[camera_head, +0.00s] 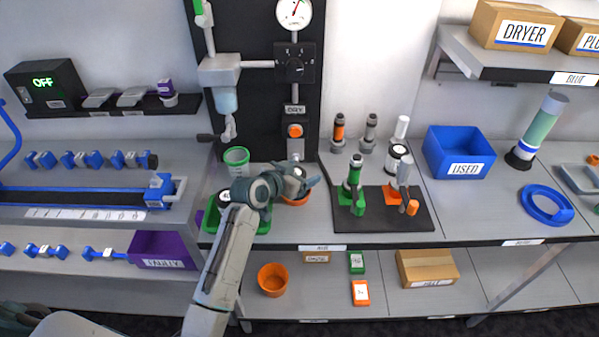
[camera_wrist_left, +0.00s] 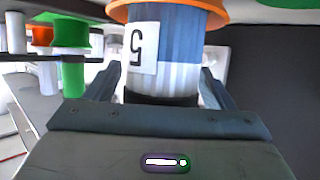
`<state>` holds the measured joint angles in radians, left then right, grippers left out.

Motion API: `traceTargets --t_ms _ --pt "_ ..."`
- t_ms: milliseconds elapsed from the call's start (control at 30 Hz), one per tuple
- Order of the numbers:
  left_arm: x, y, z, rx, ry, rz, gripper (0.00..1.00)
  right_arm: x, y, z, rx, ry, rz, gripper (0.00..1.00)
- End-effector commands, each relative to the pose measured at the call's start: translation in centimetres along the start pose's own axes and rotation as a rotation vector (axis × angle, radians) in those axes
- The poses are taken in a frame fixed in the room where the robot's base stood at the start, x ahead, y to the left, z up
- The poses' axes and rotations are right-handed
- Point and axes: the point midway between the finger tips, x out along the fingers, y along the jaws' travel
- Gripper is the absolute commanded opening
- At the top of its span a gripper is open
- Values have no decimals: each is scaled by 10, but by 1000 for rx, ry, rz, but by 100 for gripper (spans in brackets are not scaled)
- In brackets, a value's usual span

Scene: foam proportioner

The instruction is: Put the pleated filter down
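A cylinder with a blue band, a white ribbed part, an orange rim and a label "5" shows in the left wrist view (camera_wrist_left: 178,42); I take it for the pleated filter. It sits between the two fingers of my left gripper (camera_wrist_left: 165,85), which lie close along both its sides. The label reads upside down there. In the head view my left gripper (camera_head: 308,183) is over the counter at the front of the black panel. An orange rim (camera_head: 297,201) shows just under it, and the rest is hidden by the gripper. My right gripper is not seen.
A green tray (camera_head: 212,222) and green cup (camera_head: 236,157) are at the left of my gripper. A black mat (camera_head: 410,221) with green and orange tools is at the right. A blue bin (camera_head: 459,152) marked USED stands further right. Bare counter lies in front of it.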

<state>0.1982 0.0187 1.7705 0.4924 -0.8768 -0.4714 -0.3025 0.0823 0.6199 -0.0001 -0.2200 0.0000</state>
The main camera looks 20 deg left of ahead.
Motion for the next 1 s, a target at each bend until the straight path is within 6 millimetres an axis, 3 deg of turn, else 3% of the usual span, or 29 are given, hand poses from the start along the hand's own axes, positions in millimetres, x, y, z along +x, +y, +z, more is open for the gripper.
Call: traceTargets --t_ms 267,700,1000 --pt "-8 -1 -1 1 1 -1 76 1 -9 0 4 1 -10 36" --pt "-93 0 0 5 0 0 76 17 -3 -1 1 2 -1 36" --pt "-120 0 -2 1 1 0 76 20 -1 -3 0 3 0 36"
